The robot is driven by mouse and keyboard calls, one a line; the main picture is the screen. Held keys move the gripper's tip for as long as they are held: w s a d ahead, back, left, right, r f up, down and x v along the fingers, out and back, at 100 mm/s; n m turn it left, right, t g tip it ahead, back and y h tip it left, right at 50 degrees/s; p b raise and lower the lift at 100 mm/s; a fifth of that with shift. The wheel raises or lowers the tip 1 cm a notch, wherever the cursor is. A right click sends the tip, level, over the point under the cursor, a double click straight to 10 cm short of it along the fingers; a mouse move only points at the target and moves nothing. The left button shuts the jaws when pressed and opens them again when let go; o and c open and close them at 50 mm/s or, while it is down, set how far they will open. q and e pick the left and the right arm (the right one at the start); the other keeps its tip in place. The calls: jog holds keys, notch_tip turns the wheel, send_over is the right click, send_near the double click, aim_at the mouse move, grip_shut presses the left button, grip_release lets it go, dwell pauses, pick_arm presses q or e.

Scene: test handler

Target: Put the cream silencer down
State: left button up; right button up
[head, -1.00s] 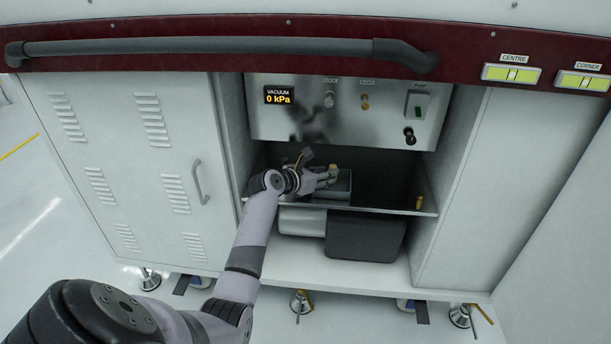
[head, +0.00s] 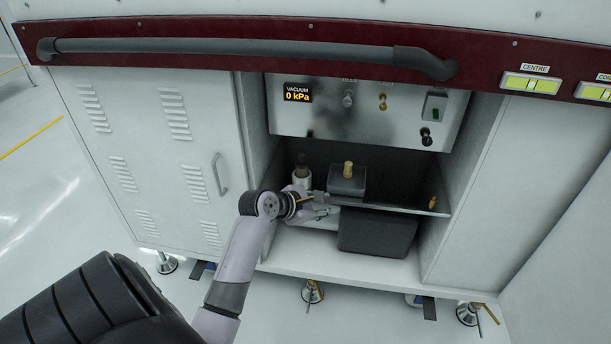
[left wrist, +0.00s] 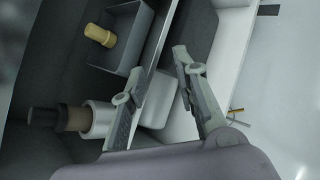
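The cream silencer (head: 348,168), a small tan-yellow cylinder, is at the small grey tray (head: 347,186) on the shelf of the open bay. In the left wrist view, the silencer (left wrist: 100,35) shows inside the walls of the tray (left wrist: 132,62), clear of my fingers. My left gripper (head: 322,204) is in front of the shelf, left of and below the tray. In the left wrist view its two fingers (left wrist: 158,72) are spread with nothing between them. My right gripper is in neither view.
A pale cylinder with a dark top (head: 301,178) stands just behind my left gripper. A small orange fitting (head: 433,202) is at the shelf's right end. A dark box (head: 375,233) sits below the shelf. A handrail (head: 240,47) crosses above.

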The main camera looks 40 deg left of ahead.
pick_arm(q)
jog(key=s+d+f+m+g, duration=0.2)
jog(key=s+d+m, duration=0.4)
jog(key=s+m, duration=0.3)
jog(key=s+d+f+m+g+y, duration=0.1)
jog(key=s+d+f+m+g, duration=0.2)
jog(key=s+d+m, duration=0.3)
jog(key=s+d+f+m+g, duration=0.2)
jog(key=s+d+m, duration=0.4)
jog(key=s+m, duration=0.7)
jog(key=shift+s+d+f+m+g, duration=0.3)
jog(key=shift+f+m+g, duration=0.15)
jog(key=shift+m, duration=0.65)
